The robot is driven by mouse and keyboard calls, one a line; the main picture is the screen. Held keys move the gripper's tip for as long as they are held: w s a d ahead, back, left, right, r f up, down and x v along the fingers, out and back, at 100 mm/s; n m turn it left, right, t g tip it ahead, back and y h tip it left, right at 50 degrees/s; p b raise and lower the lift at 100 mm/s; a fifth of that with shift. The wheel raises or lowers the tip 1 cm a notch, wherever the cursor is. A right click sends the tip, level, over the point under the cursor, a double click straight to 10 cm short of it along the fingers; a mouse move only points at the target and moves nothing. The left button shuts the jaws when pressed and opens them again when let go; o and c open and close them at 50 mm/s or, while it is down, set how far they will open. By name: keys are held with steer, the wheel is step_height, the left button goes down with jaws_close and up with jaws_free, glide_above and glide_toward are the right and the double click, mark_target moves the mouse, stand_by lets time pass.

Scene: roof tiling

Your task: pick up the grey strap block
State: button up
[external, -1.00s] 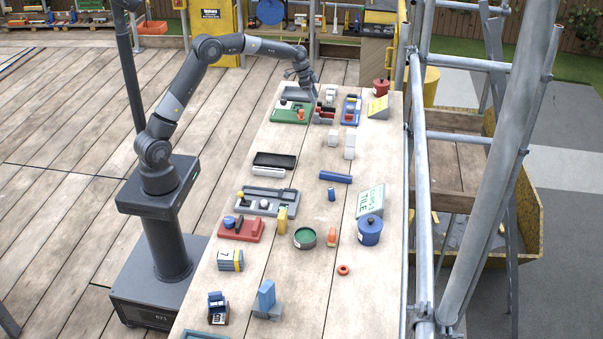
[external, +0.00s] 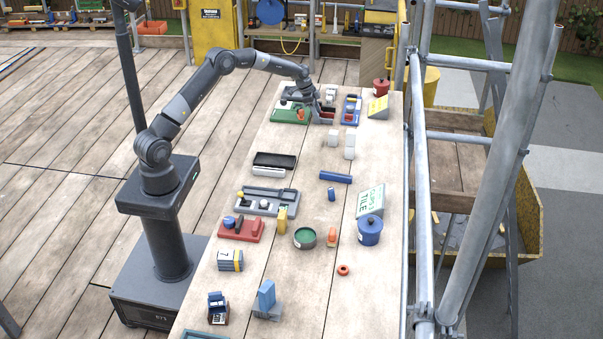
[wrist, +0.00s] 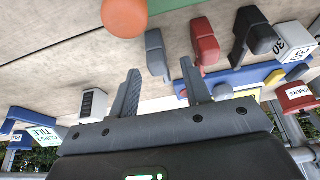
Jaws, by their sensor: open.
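In the wrist view a grey L-shaped block (wrist: 156,54), which looks like the grey strap block, stands beyond my fingertips, roughly in line with the gap between them. My gripper (wrist: 162,80) is open with nothing between its fingers. In the external view my gripper (external: 318,110) is low over the far part of the bench, by the small tray of blocks. I cannot make out the grey block there; the gripper and arm cover part of that spot.
A red block (wrist: 205,44) and a black block (wrist: 251,33) stand close on the right in the wrist view. An orange knob (wrist: 125,16) is on the left. A green tray (external: 290,116) and a blue rack (external: 350,109) flank my gripper.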

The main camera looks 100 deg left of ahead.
steer(key=x, duration=0.3)
steer(key=shift+f, duration=0.3)
steer(key=shift+c, duration=0.5)
jaws_close()
